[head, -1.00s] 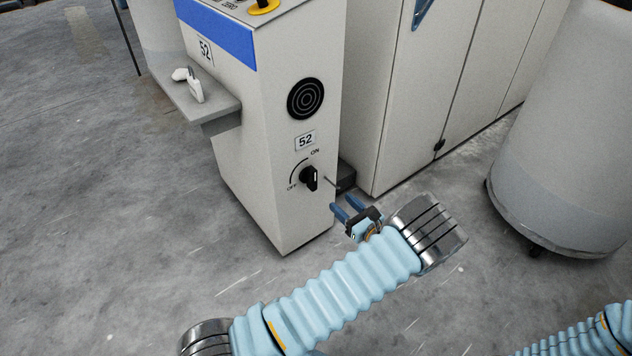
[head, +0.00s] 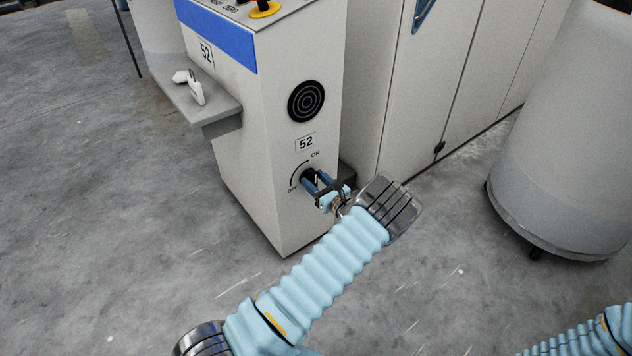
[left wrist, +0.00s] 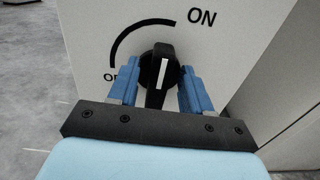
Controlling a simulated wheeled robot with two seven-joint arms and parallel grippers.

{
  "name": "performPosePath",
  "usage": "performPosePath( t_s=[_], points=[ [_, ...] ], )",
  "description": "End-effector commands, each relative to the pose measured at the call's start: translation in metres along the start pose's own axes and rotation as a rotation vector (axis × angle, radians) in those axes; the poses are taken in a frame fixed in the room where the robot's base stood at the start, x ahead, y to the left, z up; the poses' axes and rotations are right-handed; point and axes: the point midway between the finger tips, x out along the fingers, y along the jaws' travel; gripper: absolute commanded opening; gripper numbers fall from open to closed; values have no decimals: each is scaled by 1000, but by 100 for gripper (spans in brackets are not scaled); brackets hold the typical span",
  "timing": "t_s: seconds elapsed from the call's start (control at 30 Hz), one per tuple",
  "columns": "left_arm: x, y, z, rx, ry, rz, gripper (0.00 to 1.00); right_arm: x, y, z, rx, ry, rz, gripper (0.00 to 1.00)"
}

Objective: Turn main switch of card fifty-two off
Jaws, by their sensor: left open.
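The main switch is a black rotary knob (left wrist: 158,72) with a white line, on the front of the pale cabinet marked 52 (head: 275,120). An arc beside it runs from OFF to ON. In the left wrist view the white line points up, toward the arc's end by ON. My left gripper (head: 318,184) is at the knob, with one blue finger on each side of it. The fingers are open, with a narrow gap showing on both sides. In the head view they partly hide the knob. My right gripper is out of view.
A round black grille (head: 306,101) sits above the switch. A small shelf (head: 215,108) with a white object (head: 196,92) juts from the cabinet's left side. A large pale drum (head: 560,150) stands at the right. The floor in front is clear.

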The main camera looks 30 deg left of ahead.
Motion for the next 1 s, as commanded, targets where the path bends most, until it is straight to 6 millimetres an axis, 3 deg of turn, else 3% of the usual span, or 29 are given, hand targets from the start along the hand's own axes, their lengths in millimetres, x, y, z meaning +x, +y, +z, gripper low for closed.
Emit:
performPosePath(
  t_s=[0.07, 0.4, 0.77, 1.0],
  points=[
    [0, 0, 0, 0, 0, 0, 49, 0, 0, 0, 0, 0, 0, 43],
    [0, 0, 0, 0, 0, 0, 0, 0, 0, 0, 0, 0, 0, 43],
    [-1, 1, -2, -61, 0, 1, 0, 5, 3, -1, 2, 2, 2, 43],
    [-1, 3, -3, -225, 0, 1, 0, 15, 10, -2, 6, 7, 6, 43]
  ],
)
